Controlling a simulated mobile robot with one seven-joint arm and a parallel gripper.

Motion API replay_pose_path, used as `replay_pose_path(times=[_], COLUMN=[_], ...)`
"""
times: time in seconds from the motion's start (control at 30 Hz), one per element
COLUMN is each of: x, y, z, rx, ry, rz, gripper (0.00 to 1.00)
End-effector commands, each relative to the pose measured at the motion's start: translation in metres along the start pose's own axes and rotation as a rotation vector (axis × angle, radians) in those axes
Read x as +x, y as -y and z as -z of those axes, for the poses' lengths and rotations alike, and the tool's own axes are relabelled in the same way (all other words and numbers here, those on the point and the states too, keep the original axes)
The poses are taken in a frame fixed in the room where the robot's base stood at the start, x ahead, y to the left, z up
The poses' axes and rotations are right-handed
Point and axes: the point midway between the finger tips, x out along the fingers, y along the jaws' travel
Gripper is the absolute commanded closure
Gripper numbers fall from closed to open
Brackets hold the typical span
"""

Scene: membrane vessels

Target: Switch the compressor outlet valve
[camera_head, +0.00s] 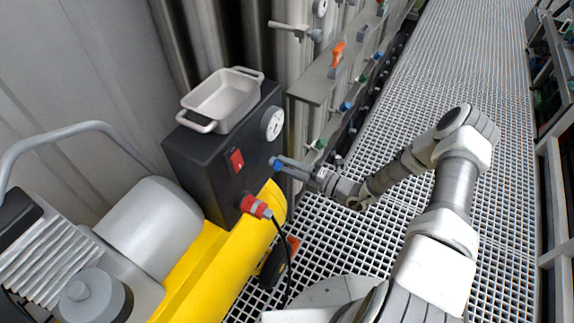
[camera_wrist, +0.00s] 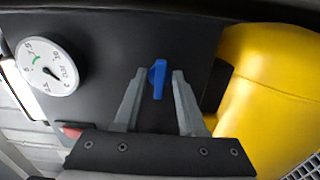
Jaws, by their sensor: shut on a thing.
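The compressor's black panel (camera_head: 196,160) carries the blue outlet valve handle (camera_head: 273,162) on its right side. In the wrist view the blue handle (camera_wrist: 158,80) stands upright in the picture between the two grey fingers. My gripper (camera_head: 282,165) reaches in from the right at the panel and is shut on the blue handle. It also shows in the wrist view (camera_wrist: 157,74), with the fingertips on either side of the handle. The valve body behind the handle is hidden.
A round gauge (camera_head: 271,123) and a red switch (camera_head: 236,160) are close by on the panel. A red hose coupling (camera_head: 256,206) sits below. A white dish (camera_head: 222,100) rests on top. The yellow tank (camera_head: 222,268) lies beneath. Grated floor (camera_head: 440,90) is open at right.

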Motion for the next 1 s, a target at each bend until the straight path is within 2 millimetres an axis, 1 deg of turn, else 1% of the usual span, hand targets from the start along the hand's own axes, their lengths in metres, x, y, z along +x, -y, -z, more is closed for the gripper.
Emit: replay_pose_path(times=[0.2, 0.23, 0.27, 0.53, 0.67, 0.77, 1.0], x=[-0.001, -0.001, -0.001, -0.002, -0.014, -0.033, -0.092], y=[0.001, 0.001, 0.001, 0.000, -0.001, -0.001, -0.001], z=[0.001, 0.001, 0.000, 0.000, -0.001, 0.000, -0.001], rx=[0.002, 0.002, 0.002, 0.000, 0.000, 0.001, 0.002], ry=[0.000, 0.000, 0.000, 0.001, 0.002, 0.004, 0.005], rz=[0.002, 0.002, 0.002, 0.001, 0.001, 0.002, 0.002], gripper=[1.00, 0.55, 0.54, 0.54, 0.54, 0.54, 0.54])
